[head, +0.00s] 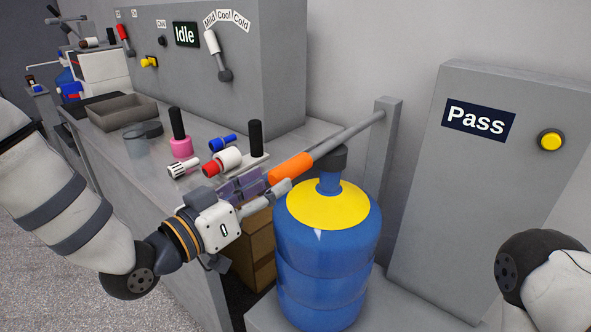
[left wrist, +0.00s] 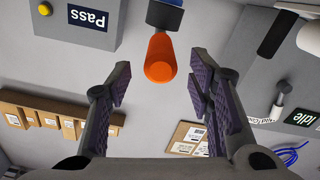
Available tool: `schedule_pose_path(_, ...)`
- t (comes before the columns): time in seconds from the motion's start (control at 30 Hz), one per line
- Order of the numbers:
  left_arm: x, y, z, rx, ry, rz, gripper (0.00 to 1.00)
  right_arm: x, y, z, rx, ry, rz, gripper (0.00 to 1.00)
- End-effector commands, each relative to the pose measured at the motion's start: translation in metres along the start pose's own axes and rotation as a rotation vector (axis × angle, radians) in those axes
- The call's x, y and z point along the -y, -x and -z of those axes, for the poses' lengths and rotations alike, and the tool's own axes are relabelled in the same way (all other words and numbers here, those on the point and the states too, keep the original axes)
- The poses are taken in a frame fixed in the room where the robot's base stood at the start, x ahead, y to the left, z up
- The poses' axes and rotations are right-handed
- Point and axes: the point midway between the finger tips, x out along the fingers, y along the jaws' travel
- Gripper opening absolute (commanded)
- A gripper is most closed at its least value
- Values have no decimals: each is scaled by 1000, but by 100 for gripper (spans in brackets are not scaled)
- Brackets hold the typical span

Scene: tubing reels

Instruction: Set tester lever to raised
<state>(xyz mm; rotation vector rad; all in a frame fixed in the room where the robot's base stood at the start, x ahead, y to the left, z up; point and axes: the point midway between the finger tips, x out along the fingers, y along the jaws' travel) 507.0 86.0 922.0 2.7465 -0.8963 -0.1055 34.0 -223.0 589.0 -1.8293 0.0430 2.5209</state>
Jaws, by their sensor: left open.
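The tester lever is a grey bar (head: 350,130) running from a grey post down-left to an orange grip (head: 290,167). A dark block under the bar sits at the neck of a blue jug (head: 325,245) with a yellow top. My left gripper (head: 273,180) is open just left of the orange grip. In the left wrist view the grip's rounded end (left wrist: 160,58) lies between the open fingertips (left wrist: 158,84), apart from both. My right gripper is out of view; only part of my right arm shows at the right edge.
A grey panel (head: 478,180) with a "Pass" sign (head: 479,119) and yellow button (head: 551,140) stands right. A bench at left holds a tray (head: 123,111) and several small spools and fittings. Behind it is a grey cabinet (head: 270,60) with an "Idle" display (head: 186,34).

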Motion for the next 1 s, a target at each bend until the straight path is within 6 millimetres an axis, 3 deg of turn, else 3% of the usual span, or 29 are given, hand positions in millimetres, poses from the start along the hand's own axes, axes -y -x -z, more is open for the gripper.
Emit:
schedule_pose_path(0.2, 0, -56, -5, 6, 0, -1, 47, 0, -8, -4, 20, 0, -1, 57)
schedule_pose_path(0.33, 1, -80, -5, 6, 0, 1, 47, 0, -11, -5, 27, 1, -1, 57)
schedule_pose_path(0.5, 1, -94, -4, 7, 2, 3, 47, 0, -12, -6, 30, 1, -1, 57)
schedule_pose_path(0.73, 1, -94, -3, 7, 2, 3, 47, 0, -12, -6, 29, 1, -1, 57)
schedule_pose_path(0.93, 1, -94, -3, 7, 2, 3, 2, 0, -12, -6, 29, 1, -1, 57)
schedule_pose_path(1.0, 1, -94, -3, 7, 1, 3, 0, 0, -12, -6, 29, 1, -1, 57)
